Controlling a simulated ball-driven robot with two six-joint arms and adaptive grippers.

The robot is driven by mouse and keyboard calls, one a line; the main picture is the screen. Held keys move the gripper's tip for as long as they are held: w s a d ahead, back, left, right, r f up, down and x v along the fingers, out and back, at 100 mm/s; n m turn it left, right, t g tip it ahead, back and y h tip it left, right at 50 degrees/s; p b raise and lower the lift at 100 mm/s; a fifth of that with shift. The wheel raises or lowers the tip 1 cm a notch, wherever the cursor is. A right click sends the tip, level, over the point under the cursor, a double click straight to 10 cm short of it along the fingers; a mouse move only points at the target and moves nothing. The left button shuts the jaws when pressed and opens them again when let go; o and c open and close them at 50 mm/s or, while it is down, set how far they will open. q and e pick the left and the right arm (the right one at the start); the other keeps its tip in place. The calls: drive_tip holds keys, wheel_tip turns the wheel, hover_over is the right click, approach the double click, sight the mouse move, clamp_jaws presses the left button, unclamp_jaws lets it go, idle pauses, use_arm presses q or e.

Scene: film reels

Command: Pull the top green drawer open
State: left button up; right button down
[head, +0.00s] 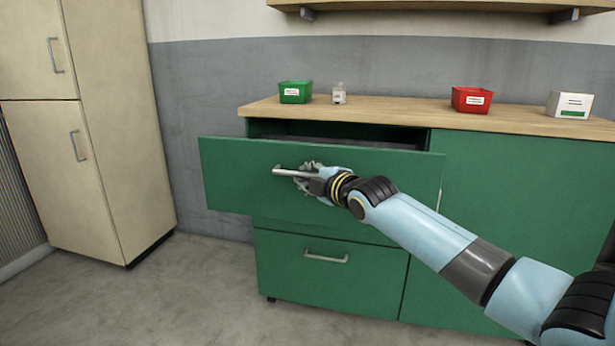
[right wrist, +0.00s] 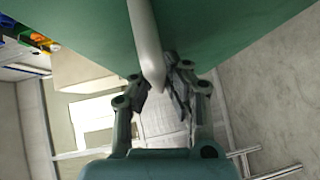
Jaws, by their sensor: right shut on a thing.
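The top green drawer (head: 235,180) is pulled out from the cabinet, with a dark gap showing behind its front. Its pale metal handle (head: 285,172) lies across the drawer front. My right gripper (head: 306,176) is shut on the handle at its right part. In the right wrist view the handle (right wrist: 147,45) runs down between the fingers of the gripper (right wrist: 165,88), in front of the green drawer front (right wrist: 220,35). The inside of the drawer is mostly hidden. My left gripper is not in view.
A lower green drawer (head: 300,285) is closed beneath. A green bin (head: 295,92), a small jar (head: 339,94), a red bin (head: 472,99) and a white box (head: 570,105) stand on the wooden worktop (head: 400,110). A beige cabinet (head: 115,120) stands left. The floor in front is clear.

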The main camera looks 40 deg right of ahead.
drive_tip(key=shift+r, duration=0.15)
drive_tip(key=c, duration=1.4)
unclamp_jaws()
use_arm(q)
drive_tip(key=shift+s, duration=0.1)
use_arm(e)
drive_tip(key=s, duration=0.4)
drive_tip(key=s+r, duration=0.1)
drive_tip(key=s, duration=0.7)
drive_tip(key=shift+a+r, duration=0.25)
drive_tip(key=shift+a, duration=0.15)
